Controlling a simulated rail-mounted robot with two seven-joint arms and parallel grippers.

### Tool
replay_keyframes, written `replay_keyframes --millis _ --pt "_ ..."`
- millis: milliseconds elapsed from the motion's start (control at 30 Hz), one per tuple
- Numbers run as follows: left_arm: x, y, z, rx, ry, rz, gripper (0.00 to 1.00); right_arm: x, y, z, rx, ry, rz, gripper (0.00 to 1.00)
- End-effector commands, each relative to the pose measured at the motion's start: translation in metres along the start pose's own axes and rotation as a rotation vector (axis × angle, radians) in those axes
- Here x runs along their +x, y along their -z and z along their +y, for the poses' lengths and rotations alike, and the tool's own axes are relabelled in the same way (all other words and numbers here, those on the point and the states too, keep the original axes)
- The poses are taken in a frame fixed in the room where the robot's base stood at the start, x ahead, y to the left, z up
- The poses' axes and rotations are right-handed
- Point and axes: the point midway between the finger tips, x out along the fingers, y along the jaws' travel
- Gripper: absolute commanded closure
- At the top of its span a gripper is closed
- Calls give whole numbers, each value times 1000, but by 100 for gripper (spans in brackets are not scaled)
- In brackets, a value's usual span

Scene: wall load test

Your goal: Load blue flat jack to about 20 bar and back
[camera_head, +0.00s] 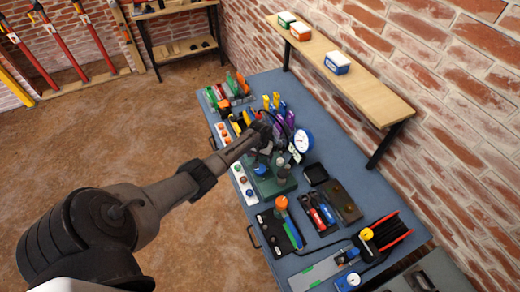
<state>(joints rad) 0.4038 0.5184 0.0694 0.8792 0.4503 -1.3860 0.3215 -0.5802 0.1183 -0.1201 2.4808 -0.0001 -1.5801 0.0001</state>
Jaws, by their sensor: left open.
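A green-based device that looks like a hand pump (283,187) stands on the blue-grey bench. A round gauge (304,140) with a white dial and blue rim is just behind it; its reading is too small to tell. My left arm reaches in from the lower left, and its gripper (266,138) is over the pump area, left of the gauge. The dark fingers blend with the dark parts there, so contact cannot be told. The gripper is open. I cannot pick out a blue flat jack for sure. My right gripper is out of view.
The bench (340,160) is crowded with tools. A red cable reel (388,231) stands at its near right end. A wooden shelf (340,82) with small boxes, one blue and white (337,63), runs along the brick wall. The floor (110,140) left of the bench is open.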

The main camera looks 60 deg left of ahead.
Motion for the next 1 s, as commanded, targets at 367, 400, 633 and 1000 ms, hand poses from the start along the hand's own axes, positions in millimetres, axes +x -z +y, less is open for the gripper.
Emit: replay_keyframes --millis 367,400,633,1000 --pt "-32 0 0 -1 0 0 14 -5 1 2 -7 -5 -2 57" --pt "-32 0 0 -1 0 0 14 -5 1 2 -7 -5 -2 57" --pt "-33 0 0 0 1 -1 14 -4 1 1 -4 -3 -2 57" --pt "-33 0 0 0 0 0 14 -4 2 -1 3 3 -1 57"
